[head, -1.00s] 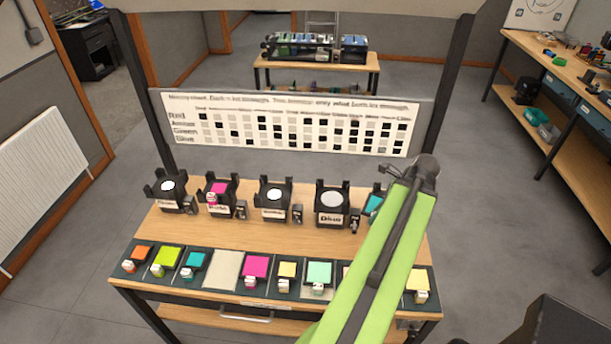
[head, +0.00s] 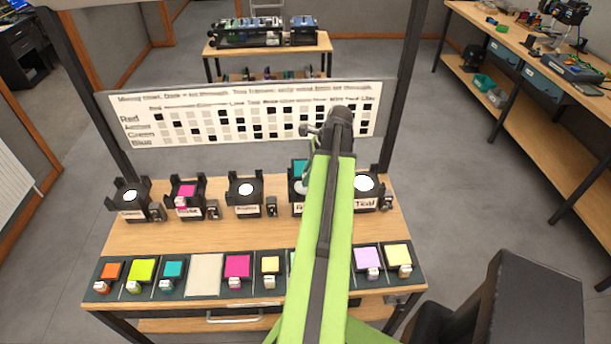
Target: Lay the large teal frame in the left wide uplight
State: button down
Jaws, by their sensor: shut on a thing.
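The large teal frame (head: 299,170) is upright or steeply tilted at the left edge of my arm, over the fourth uplight from the left. My gripper (head: 308,181) is mostly hidden behind my green arm; it is shut on the teal frame. That fourth uplight (head: 297,208), a black wide holder, seems to be the left wide one. Its right part is hidden by my arm, and part of its pale round lens shows below the teal frame. I cannot tell whether frame and uplight touch. The other wide uplight (head: 368,203) stands just right, its white lens bare.
Narrower uplights stand left: one bare (head: 129,208), one with a magenta frame (head: 187,191), one bare (head: 245,205). A front rack (head: 95,290) holds several coloured frames and a bare beige slot (head: 206,275). A chart board (head: 230,115) stands behind, between dark posts.

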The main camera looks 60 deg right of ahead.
jog(key=shift+f, duration=0.2)
notch_tip(320, 180, down, 5)
jog(key=b, duration=0.5)
jog(key=shift+f+b, duration=0.15)
jog(key=shift+b, duration=0.25)
jog(key=shift+f+b, duration=1.3)
jog(key=c, duration=1.2)
grip_release()
jog(key=shift+o, duration=0.2)
jog(key=p+v, duration=1.6)
jog(key=v, duration=0.1)
jog(key=shift+r, duration=0.25)
notch_tip(320, 180, up, 7)
jog(key=p, duration=0.7)
